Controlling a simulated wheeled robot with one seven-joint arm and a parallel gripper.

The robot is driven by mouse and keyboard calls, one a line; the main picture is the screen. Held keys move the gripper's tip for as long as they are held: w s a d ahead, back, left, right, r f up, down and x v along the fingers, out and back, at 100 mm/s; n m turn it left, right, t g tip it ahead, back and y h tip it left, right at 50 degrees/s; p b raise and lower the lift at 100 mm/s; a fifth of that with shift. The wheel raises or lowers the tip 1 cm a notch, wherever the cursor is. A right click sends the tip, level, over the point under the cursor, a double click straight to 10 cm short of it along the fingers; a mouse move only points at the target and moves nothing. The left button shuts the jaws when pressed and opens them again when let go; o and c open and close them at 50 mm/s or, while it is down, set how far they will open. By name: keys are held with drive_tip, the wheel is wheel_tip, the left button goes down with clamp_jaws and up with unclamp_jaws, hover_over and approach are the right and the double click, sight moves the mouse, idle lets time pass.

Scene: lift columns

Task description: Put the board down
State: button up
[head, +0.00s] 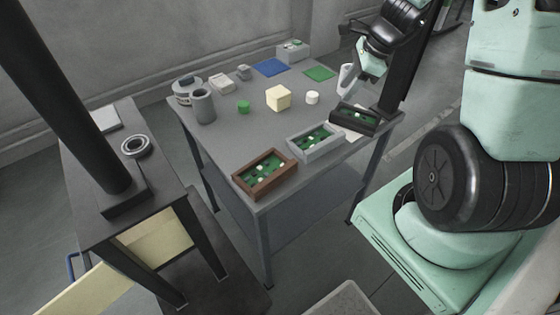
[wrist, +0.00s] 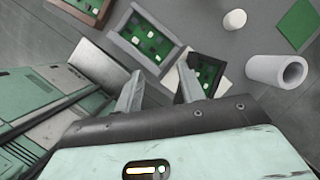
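Several green boards with pale parts lie in open trays along the table's near edge. One is in a brown tray (head: 243,183), one in a grey tray (head: 298,153), one in a black tray (head: 338,121) at the right. Which one the task means I cannot tell. My gripper (head: 368,78) is above the right end of the table, over the black tray. In the wrist view my gripper (wrist: 160,70) has its fingers apart with nothing seen between them. The green board (wrist: 208,74) in the black tray shows just beyond the right finger, partly hidden by it.
A cream block (head: 278,97), small white cylinder (head: 312,98), green cylinder (head: 243,107), blue pad (head: 270,68) and green pad (head: 320,74) are on the table. A grey jar (head: 204,106) stands at the left.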

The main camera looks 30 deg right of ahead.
drive_tip(key=s+a+r+n+g, duration=0.1)
drive_tip(key=s+a+r+n, duration=0.1)
drive_tip(key=a+n, duration=0.7)
drive_tip(key=s+a+r+n+g, duration=0.1)
drive_tip(key=a+r+n+g, duration=0.3)
drive_tip(key=a, duration=0.9)
drive_tip(key=s+a+n+t+h, duration=0.1)
drive_tip(key=s+a+n, duration=0.5)
drive_tip(key=s+n, duration=0.2)
drive_tip(key=s+a+r+n+h, duration=0.1)
drive_tip(key=s+a+n, duration=0.5)
drive_tip(key=n, duration=0.6)
drive_tip(key=shift+s+a+r+t, duration=0.15)
drive_tip(key=shift+s+a+t, duration=0.25)
drive_tip(key=shift+s, duration=0.6)
